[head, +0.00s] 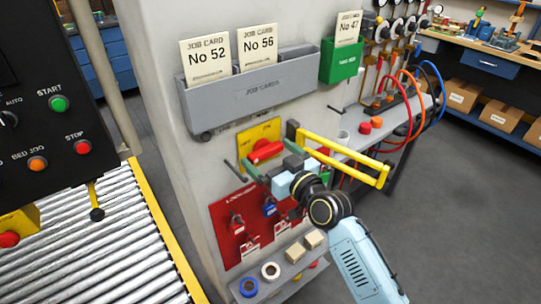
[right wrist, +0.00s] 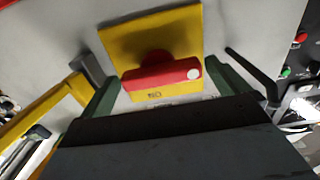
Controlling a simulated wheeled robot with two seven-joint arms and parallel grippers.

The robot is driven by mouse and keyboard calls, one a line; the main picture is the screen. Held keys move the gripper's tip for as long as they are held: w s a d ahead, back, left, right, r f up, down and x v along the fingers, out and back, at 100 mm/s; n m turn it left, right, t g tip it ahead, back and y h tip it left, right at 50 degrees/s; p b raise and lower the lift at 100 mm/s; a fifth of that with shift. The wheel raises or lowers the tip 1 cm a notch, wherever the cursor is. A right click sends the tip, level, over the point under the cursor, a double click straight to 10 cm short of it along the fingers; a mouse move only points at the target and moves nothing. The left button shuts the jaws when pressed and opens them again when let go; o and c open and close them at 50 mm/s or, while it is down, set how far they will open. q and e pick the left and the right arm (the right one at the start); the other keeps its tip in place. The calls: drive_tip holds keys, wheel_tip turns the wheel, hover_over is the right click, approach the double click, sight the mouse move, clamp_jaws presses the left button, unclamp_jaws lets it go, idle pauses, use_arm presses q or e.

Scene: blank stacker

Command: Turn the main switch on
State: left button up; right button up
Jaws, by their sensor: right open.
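The main switch (head: 265,151) is a red rotary handle on a yellow plate (head: 252,138) on the pale cabinet wall. In the right wrist view the red handle (right wrist: 158,75) lies nearly crosswise, with a white dot at its right end. Upside-down lettering, seemingly ON, shows on the plate below it. My right gripper (head: 270,164) is open in front of the switch. In the wrist view its dark green fingers stand on either side of the handle, apart from it. My left gripper is not in view.
A yellow bar frame (head: 345,158) juts from the wall just right of my gripper. A grey job-card rack (head: 250,95) is above. A red lockout board (head: 222,212) with padlocks and a small shelf (head: 290,268) are below. A roller conveyor (head: 100,250) is at left.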

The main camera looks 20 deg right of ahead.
drive_tip(key=c, duration=0.8)
drive_tip(key=shift+r+m+p, duration=0.15)
drive_tip(key=shift+m+p, duration=0.8)
drive_tip(key=shift+m, duration=0.35)
drive_tip(key=m+p, duration=0.2)
drive_tip(key=m, duration=0.2)
drive_tip(key=shift+m, duration=0.3)
drive_tip(key=m+p, duration=0.2)
drive_tip(key=m, duration=0.3)
drive_tip(key=shift+w, duration=0.1)
drive_tip(key=m, duration=0.5)
drive_tip(key=shift+m+p, duration=0.35)
drive_tip(key=shift+m, duration=0.05)
